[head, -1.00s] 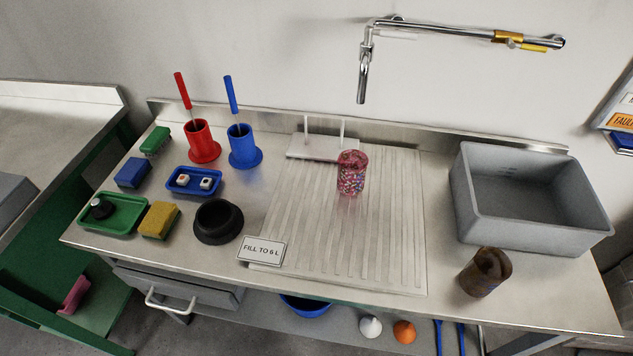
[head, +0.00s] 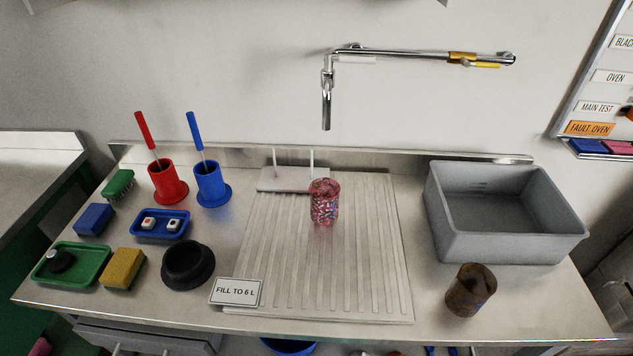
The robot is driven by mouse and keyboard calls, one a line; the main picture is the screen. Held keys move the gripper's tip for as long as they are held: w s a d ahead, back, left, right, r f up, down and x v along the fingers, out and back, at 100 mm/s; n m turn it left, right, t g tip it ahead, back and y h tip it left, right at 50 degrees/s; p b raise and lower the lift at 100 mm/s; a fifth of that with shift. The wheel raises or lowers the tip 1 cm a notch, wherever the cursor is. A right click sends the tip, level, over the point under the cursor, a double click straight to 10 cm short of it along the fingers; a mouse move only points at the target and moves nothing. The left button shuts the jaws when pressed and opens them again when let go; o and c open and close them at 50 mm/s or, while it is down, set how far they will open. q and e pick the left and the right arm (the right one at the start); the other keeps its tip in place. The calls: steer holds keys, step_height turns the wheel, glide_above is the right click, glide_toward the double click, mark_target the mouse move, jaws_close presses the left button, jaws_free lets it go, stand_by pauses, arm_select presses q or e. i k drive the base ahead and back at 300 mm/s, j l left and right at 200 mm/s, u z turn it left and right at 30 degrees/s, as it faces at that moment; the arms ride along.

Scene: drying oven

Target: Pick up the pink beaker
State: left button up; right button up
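The pink beaker (head: 324,203) is a translucent pink cylinder with many small multicoloured bits showing in it. It stands upright on the ribbed draining board (head: 364,290), towards its back, in front of a white stand with two thin pegs (head: 293,180). Neither of my grippers shows in the head view, so whether they are open or shut is hidden.
A grey basin (head: 505,245) stands at the right, with a brown beaker (head: 470,290) in front of it. Red (head: 168,184) and blue (head: 212,186) brush holders, trays, sponges and a black bowl (head: 188,266) fill the left. A tap (head: 326,100) hangs above the board.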

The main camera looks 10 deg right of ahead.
mark_target(324, 193)
steer(key=k+l, duration=0.1)
steer(key=l, duration=0.4)
steer(key=k+l+z, duration=0.15)
steer(key=l, duration=0.8)
steer(key=k+z, duration=0.05)
steer(key=k, duration=0.05)
